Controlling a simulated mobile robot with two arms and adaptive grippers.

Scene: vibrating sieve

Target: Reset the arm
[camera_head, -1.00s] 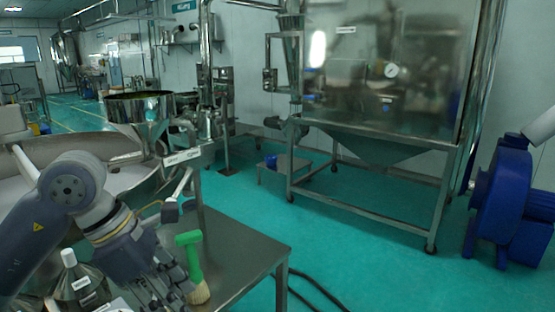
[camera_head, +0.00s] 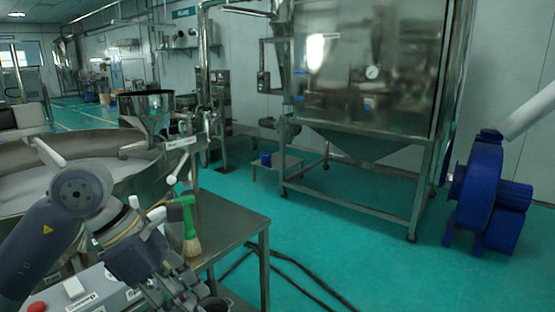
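My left arm comes in from the lower left. Its gripper (camera_head: 178,290) points down in front of the near edge of the metal table, at the bottom of the view. Its fingers are dark and partly cut off, so I cannot tell whether they are open or shut. My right gripper is not in view.
The metal table (camera_head: 228,222) stands right of my arm. A large round sieve pan (camera_head: 85,143) is behind the arm. A control box with a red button (camera_head: 37,307) is at lower left. A steel cabinet (camera_head: 365,75) and a blue blower (camera_head: 480,195) stand beyond; black cables cross open floor.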

